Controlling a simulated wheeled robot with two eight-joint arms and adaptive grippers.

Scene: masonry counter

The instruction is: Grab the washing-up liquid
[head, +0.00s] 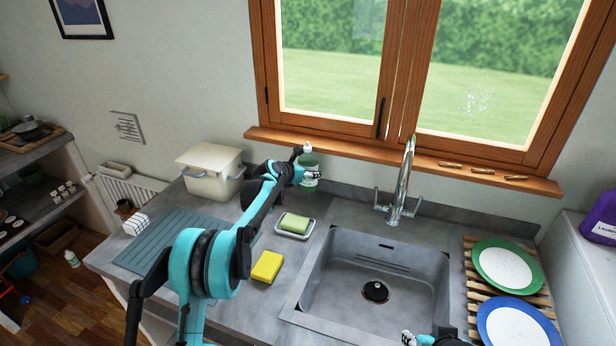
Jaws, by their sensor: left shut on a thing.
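The washing-up liquid (308,159) is a green bottle with a pale cap and a white label. It stands upright at the back of the counter, below the window sill and left of the tap. My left gripper (304,174) is shut on the bottle around its middle, and the fingers hide part of it. I cannot tell whether its base touches the counter. My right gripper (408,338) shows only in part at the bottom edge, in front of the sink, and its jaw state is unclear.
A sink (340,283) with a tall tap (404,180) lies to the right. A green sponge on a dish (280,233), a yellow sponge (267,266) and a cream bin (210,186) are nearby.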

